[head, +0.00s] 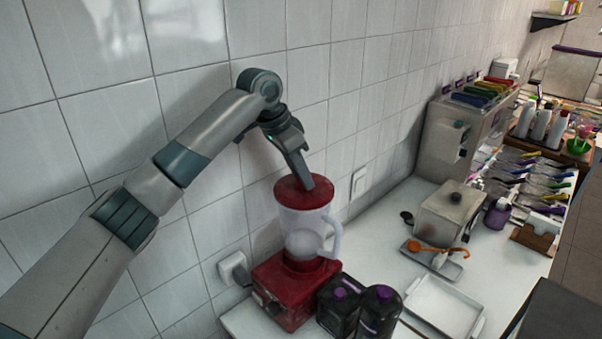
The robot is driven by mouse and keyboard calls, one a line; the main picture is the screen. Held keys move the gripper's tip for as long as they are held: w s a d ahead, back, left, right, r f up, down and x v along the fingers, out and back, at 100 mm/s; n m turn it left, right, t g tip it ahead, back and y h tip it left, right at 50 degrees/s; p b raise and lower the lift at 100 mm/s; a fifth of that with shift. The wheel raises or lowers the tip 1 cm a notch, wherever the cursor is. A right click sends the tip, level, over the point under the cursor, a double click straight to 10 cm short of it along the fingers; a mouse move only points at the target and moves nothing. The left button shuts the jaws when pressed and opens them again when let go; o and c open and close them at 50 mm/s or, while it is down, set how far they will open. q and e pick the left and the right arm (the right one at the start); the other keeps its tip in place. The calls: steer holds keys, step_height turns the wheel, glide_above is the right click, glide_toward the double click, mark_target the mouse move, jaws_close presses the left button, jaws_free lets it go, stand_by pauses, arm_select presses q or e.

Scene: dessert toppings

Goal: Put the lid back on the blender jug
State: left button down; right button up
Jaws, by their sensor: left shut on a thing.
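The blender jug (304,229) is clear-white with a handle on its right, and stands upright on the red blender base (294,284). The red lid (290,192) is at the top of the jug, over its mouth. Whether it is fully seated I cannot tell. My left gripper (307,184) reaches down from above and is shut on the red lid. Its fingers hide part of the lid. My right gripper is not in view.
A white tray (444,306), a metal box (448,216) and an orange ladle (437,248) are further right. The tiled wall (205,115) is close behind my left arm.

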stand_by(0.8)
arm_select(q)
steer(key=c, duration=0.8)
jaws_free()
steer(key=shift+r, duration=0.1)
steer(key=shift+r, duration=3.4)
steer(key=shift+c, duration=0.4)
jaws_close()
